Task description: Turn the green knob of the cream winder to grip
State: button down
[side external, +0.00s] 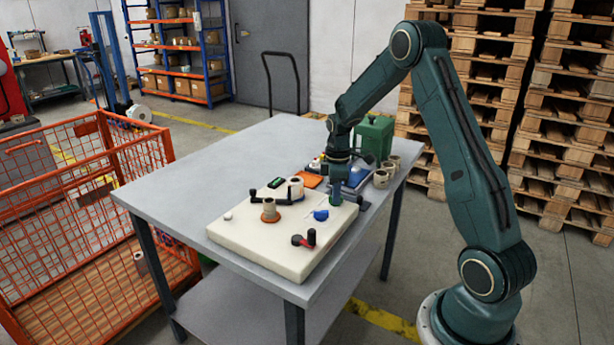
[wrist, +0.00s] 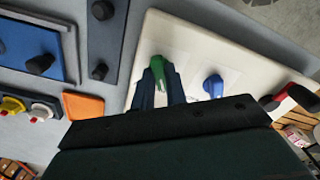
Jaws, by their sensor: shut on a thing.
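The cream winder (side external: 262,245) is a flat cream slab on the grey table; its corner also shows in the wrist view (wrist: 190,40). In the wrist view the green knob (wrist: 156,66) stands near the slab's edge, between the two blue-grey fingers of my gripper (wrist: 159,80). The fingers are closed on the knob, one on each side. In the side view my gripper (side external: 337,196) points straight down at the slab's far right corner, and the green knob cannot be made out there. The knob's pointer setting and any grip mark cannot be read.
A blue knob (side external: 321,215) stands close beside my gripper. A red and black crank (side external: 304,240) sits at the near right of the slab. A brown core (side external: 270,211) and black arms stand farther left. A blue panel (wrist: 30,40) and orange pad (wrist: 84,106) lie beyond the slab.

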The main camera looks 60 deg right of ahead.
jog(key=shift+n, duration=0.4)
jog(key=c, duration=1.4)
grip_release()
jog(key=shift+c, duration=0.2)
jog(key=shift+r, duration=0.1)
notch_tip(320, 180, up, 14)
jog(key=shift+f, duration=0.2)
